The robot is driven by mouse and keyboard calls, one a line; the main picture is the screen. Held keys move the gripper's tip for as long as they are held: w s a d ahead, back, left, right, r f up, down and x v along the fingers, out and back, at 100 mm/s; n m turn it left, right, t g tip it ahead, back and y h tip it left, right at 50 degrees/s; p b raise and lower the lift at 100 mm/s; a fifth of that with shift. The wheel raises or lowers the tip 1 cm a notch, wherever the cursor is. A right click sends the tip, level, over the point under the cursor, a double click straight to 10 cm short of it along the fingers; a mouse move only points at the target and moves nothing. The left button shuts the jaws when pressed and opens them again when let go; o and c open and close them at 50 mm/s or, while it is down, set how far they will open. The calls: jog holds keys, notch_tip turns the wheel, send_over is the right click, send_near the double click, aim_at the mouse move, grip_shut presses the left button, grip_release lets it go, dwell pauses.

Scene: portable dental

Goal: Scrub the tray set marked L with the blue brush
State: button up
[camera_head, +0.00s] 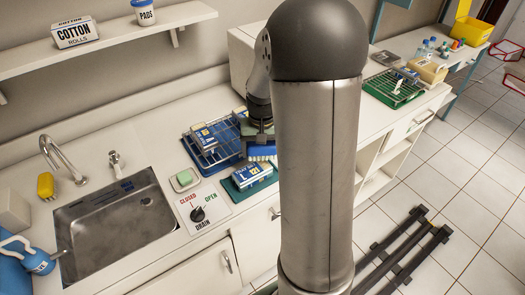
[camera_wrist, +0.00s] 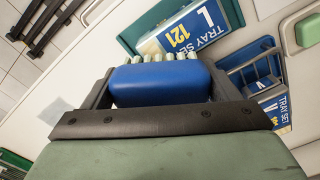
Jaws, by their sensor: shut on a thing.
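My gripper (camera_wrist: 160,92) is shut on the blue brush (camera_wrist: 158,80), whose pale bristles point away from me. In the head view my gripper (camera_head: 259,138) and the brush (camera_head: 262,152) are just behind the tray set marked L. This tray set (camera_wrist: 190,33), blue and white with "L" and "121", lies on a green mat or tray (camera_wrist: 234,14). The set also shows in the head view (camera_head: 250,173). In the wrist view the bristles are close to its edge; I cannot tell whether they touch it. My arm hides part of the counter.
A blue wire rack (camera_head: 214,160) with other tray sets stands behind and left. A green soap on a dish (camera_head: 185,179), a drain sign (camera_head: 203,208), the sink (camera_head: 115,230) and a yellow brush (camera_head: 45,185) are left. A green rack (camera_head: 395,92) stands at the right.

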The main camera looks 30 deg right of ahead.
jog(key=shift+r+p, duration=1.2)
jog(key=shift+r, duration=1)
jog(key=shift+f, duration=0.1)
